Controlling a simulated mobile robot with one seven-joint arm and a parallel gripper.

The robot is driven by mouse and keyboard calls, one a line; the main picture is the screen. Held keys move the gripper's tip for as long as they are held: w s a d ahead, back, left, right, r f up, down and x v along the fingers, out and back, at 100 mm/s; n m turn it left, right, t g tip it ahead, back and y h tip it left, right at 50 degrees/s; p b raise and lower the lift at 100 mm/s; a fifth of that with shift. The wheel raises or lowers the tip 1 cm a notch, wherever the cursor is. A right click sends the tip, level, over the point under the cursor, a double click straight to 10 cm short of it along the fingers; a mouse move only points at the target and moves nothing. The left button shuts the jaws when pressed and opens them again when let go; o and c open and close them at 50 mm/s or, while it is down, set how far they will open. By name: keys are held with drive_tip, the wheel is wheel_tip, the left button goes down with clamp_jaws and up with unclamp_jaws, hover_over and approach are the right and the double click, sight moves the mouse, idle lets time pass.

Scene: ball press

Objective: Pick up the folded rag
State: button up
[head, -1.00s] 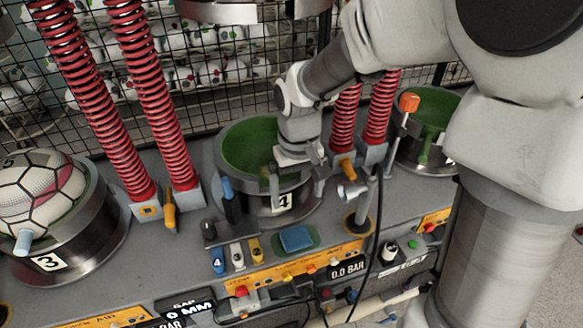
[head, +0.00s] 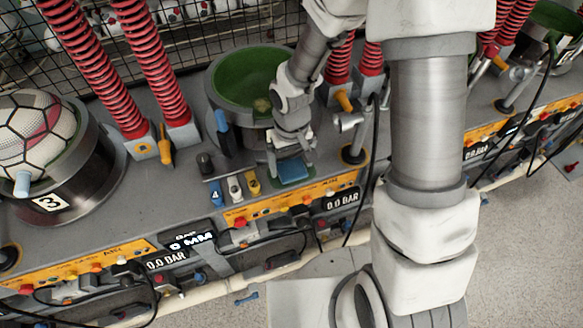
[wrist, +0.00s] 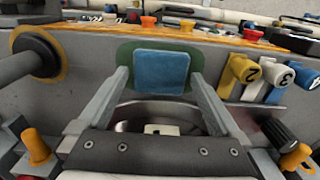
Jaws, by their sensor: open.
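The folded rag is a small blue square (head: 294,171) lying on a dark green oval patch of the grey bench, in front of the press bowl marked 4. In the wrist view the rag (wrist: 161,71) lies ahead, centred between the fingers. My gripper (head: 290,160) is over the bench just behind the rag, pointing down. In the wrist view my gripper (wrist: 160,80) is open, with one finger on each side of the rag and a gap to each. I cannot tell how high the fingertips are above the bench. The gripper hides part of the green patch in the head view.
Numbered knobs in blue (head: 215,193), white and yellow stand just left of the rag. The green-lined bowl (head: 245,85) is behind my gripper. A silver fitting (head: 348,122) stands to the right. An orange control strip (head: 290,197) runs along the front edge.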

sight(292, 168)
drive_tip(key=shift+f, duration=0.4)
drive_tip(key=c, duration=1.1)
wheel_tip(292, 168, up, 10)
drive_tip(key=shift+r, duration=0.1)
drive_tip(key=o, duration=0.8)
drive_tip(key=c, duration=0.6)
